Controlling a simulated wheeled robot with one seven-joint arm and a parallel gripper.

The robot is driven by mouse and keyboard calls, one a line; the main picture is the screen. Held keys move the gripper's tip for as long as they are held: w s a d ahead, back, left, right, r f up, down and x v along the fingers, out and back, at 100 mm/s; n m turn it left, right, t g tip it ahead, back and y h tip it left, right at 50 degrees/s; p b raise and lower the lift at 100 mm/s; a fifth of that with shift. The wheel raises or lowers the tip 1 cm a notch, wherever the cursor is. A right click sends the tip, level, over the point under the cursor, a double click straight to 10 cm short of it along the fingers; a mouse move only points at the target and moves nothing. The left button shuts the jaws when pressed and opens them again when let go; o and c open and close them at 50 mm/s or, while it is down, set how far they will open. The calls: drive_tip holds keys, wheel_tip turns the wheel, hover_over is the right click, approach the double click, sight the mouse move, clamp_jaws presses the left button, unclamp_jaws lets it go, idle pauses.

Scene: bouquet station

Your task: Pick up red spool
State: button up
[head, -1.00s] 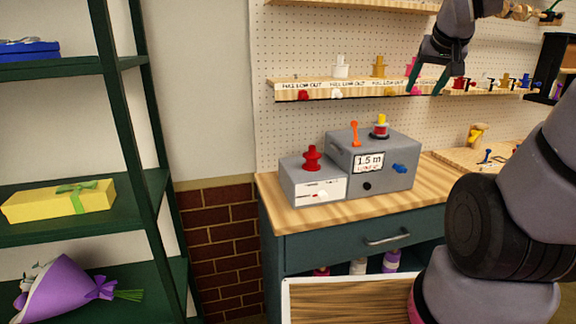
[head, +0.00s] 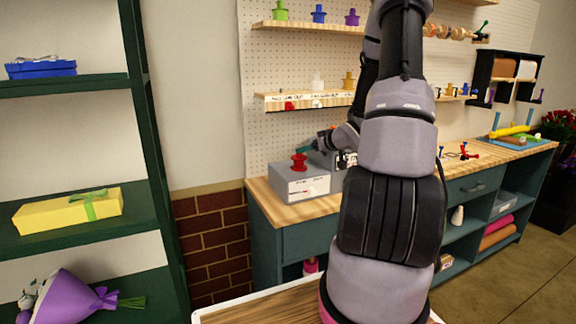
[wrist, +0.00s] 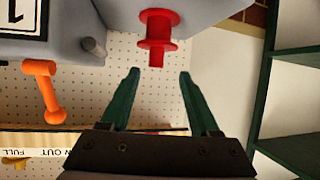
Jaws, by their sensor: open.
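The red spool (head: 299,163) stands upright on top of the lower left part of a grey machine (head: 290,185) on the workbench. In the wrist view the red spool (wrist: 157,38) shows upside down, beyond and between the two green fingertips. My gripper (wrist: 160,75) is open, with nothing between its fingers. The spool's stem end is near the fingertip line, but I cannot tell the exact gap. In the head view my gripper is mostly hidden behind my arm, close to the right of the spool.
An orange lever (wrist: 42,90) and a dark knob stick out from the grey machine's taller part. A pegboard shelf (head: 310,100) with spools hangs above the bench. Green shelving (head: 70,225) with gifts and a purple bouquet (head: 68,297) stands at the left.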

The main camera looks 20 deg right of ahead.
sight(302, 159)
drive_tip(key=x, duration=1)
drive_tip(key=shift+d, duration=0.3)
clamp_jaws()
